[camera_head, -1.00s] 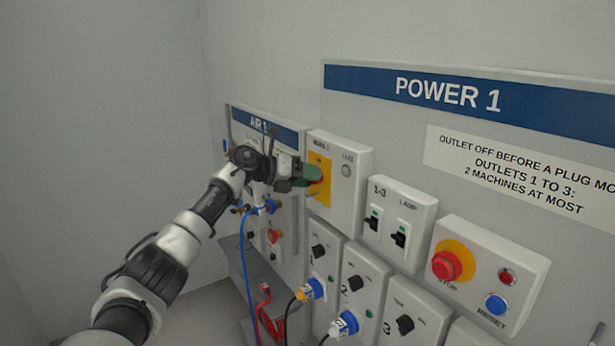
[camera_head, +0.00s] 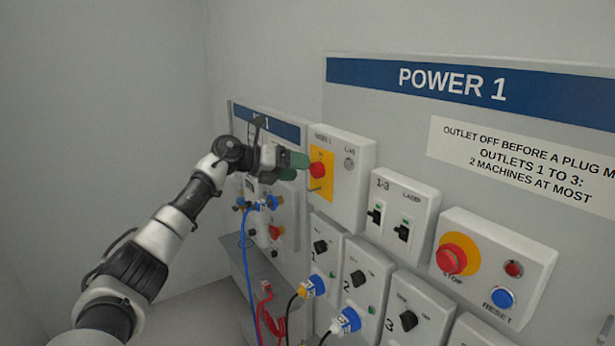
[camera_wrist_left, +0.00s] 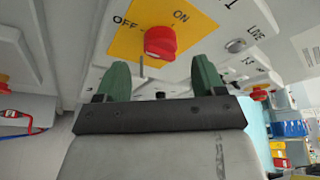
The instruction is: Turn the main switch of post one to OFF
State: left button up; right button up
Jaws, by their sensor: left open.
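In the left wrist view the red knob (camera_wrist_left: 160,42) sits between the printed OFF at left and ON at upper right. I cannot clearly tell which word it points to. My left gripper (camera_head: 296,167) has green fingers, open and empty, just left of the knob in the head view. In the left wrist view its fingertips (camera_wrist_left: 160,72) are spread on either side below the knob, apart from it.
The switch box has a round lamp (camera_head: 349,163). Right of it are the 1-3 breaker box (camera_head: 403,208) and the red STOP button (camera_head: 451,259). Outlets with plugs (camera_head: 345,321) sit below. A blue hose (camera_head: 246,265) hangs from the air panel. The left wall side is clear.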

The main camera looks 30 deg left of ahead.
pick_arm(q)
jog(key=b+v, duration=0.2)
jog(key=v, duration=0.4)
jog(key=shift+s+a, duration=0.2)
jog(key=shift+s, duration=0.1)
